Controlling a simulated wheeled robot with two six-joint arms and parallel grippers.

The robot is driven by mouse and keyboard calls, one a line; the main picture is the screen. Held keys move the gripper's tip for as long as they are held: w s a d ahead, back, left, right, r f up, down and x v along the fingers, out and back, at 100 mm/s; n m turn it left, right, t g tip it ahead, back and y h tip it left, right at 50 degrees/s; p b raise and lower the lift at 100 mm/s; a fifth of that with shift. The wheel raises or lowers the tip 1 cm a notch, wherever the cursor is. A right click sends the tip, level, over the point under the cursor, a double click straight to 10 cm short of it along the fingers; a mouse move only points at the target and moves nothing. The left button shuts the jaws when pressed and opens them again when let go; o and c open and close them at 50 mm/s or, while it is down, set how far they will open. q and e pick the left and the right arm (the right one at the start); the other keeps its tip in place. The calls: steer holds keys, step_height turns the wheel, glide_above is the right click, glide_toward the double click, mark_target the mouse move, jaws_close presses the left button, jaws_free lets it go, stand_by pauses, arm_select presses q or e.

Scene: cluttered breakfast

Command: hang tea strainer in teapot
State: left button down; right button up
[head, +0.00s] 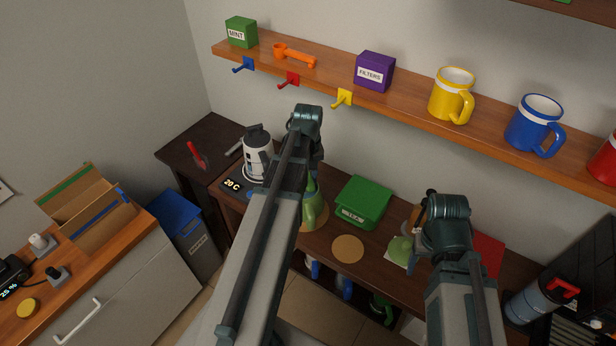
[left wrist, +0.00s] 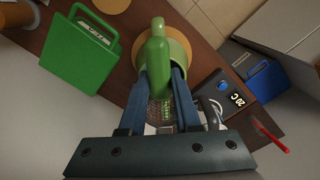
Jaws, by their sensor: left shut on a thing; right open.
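The green teapot (head: 313,210) stands on a round cork mat on the dark counter, partly hidden behind my left arm in the head view. In the left wrist view its green body (left wrist: 180,48) shows beyond my left gripper (left wrist: 163,75). That gripper is shut on the tea strainer, whose mesh (left wrist: 159,108) shows between the blue fingers. A rounded green part lies between the fingertips; I cannot tell whether it belongs to strainer or teapot. Whether the strainer touches the teapot is hidden.
A green box (head: 363,202) and a bare cork mat (head: 348,249) are right of the teapot. A kettle (head: 258,155) stands left. A small green object (head: 400,250) lies near my right gripper. The wall shelf (head: 400,97) with mugs (head: 452,95) is above.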

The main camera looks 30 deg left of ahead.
arm_select(q)
steer(key=shift+f+b, duration=4.5)
stand_by(0.8)
steer(key=c, duration=0.5)
jaws_free()
steer(key=shift+c, duration=0.2)
steer(key=shift+r, duration=0.1)
steer(key=shift+r, duration=0.1)
step_height(320, 180, up, 6)
steer(key=p, duration=0.6)
steer(key=shift+d, duration=0.1)
